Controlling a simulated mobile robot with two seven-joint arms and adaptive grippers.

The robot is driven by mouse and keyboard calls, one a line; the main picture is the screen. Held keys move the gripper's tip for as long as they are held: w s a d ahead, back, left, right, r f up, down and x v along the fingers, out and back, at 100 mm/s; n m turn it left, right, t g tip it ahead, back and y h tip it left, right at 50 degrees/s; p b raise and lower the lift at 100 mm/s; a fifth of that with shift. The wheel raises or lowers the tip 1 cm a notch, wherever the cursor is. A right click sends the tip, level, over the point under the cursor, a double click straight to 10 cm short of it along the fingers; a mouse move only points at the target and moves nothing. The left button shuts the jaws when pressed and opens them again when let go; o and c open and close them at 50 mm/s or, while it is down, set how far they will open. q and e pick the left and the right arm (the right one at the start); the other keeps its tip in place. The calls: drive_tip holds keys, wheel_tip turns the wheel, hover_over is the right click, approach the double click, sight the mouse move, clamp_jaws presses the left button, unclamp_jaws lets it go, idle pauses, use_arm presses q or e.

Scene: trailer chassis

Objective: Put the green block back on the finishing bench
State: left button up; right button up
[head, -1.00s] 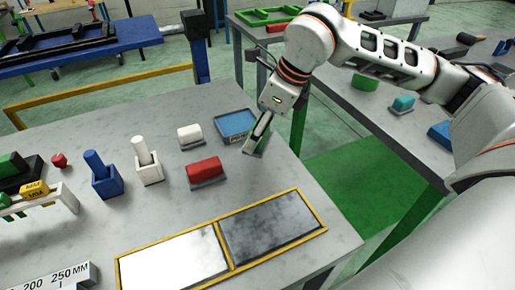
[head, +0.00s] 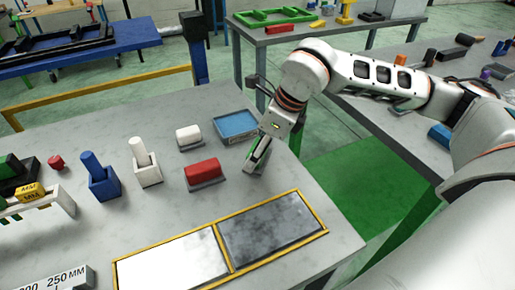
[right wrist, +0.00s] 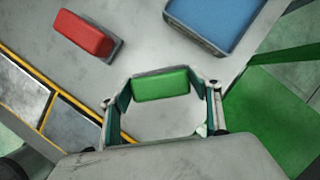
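The green block (right wrist: 160,84) has a thin grey base and sits between the fingertips of my right gripper (right wrist: 161,82) in the right wrist view. The fingertips meet its two ends, so the gripper looks shut on it. In the head view my right gripper (head: 257,160) points down over the right part of the grey bench (head: 150,215), beside the red block (head: 203,171). Little of the green block shows there, and I cannot tell whether its base touches the bench top. My left gripper is not in view.
A blue tray (head: 237,125) lies behind the gripper, and a white block (head: 188,136) stands to its left. A yellow-framed two-part panel (head: 270,229) lies in front. Bare bench surrounds the gripper, with the bench edge close on the right.

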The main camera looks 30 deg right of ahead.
idle(0.3)
drive_tip(key=shift+r, duration=0.25)
drive_tip(key=p+v, duration=0.1)
drive_tip(key=v, duration=1.1)
